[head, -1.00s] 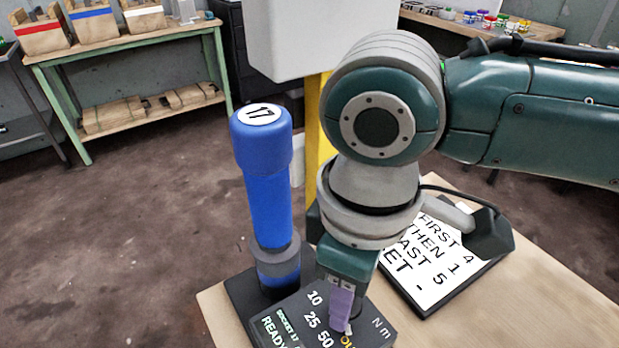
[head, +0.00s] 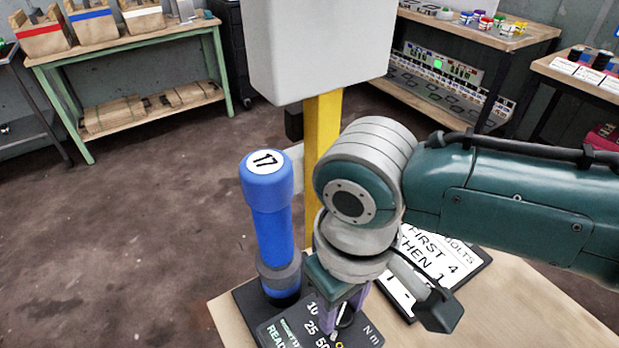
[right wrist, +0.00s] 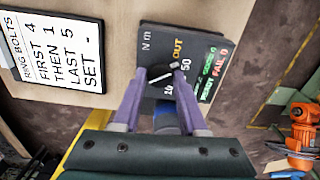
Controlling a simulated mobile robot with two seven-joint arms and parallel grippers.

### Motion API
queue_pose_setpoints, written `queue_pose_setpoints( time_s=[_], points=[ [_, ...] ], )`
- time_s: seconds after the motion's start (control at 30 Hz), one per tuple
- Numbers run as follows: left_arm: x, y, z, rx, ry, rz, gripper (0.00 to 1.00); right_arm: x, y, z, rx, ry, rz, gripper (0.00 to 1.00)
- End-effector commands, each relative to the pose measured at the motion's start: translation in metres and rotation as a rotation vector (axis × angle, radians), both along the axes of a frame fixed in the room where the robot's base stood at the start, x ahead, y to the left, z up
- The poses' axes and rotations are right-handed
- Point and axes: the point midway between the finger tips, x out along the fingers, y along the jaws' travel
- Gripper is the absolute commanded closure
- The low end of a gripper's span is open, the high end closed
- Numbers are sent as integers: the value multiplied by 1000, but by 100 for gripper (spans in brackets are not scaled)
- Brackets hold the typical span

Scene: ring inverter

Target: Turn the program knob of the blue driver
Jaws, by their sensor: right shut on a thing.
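The blue driver (head: 273,230) stands upright at the table's left side, with a white cap label reading 17. In front of it is its dark panel (head: 272,333), marked 10, 25, 50 and N m. My right gripper (head: 343,314) points down over the panel, its purple fingers shut on the dark program knob. In the right wrist view, the knob (right wrist: 160,72) with its white pointer line sits between the two fingertips. The panel text there includes OUT, READY and FAIL 0. The wrist partly hides the panel in the head view. My left gripper is in no view.
A sign with black text (head: 440,262) lies on the wooden table (head: 520,310) right of the panel. A yellow post (head: 322,140) with a grey box (head: 315,45) stands behind the driver. Benches with bins and parts line the walls. The floor at left is clear.

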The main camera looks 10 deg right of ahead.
Motion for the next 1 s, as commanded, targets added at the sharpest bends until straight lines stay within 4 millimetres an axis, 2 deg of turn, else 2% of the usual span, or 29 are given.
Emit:
queue_pose_setpoints(
  time_s=[0.1,0.4,0.93,0.97,1.0],
  points=[
    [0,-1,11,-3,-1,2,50,-1,1,3,1,3,-76,100],
    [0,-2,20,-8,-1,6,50,0,1,1,2,1,-197,100],
    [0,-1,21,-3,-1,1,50,0,1,0,2,-2,-225,100],
    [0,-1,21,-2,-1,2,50,1,1,0,2,-2,-225,57],
    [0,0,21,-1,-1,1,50,1,1,0,2,-2,-224,53]
  ],
)
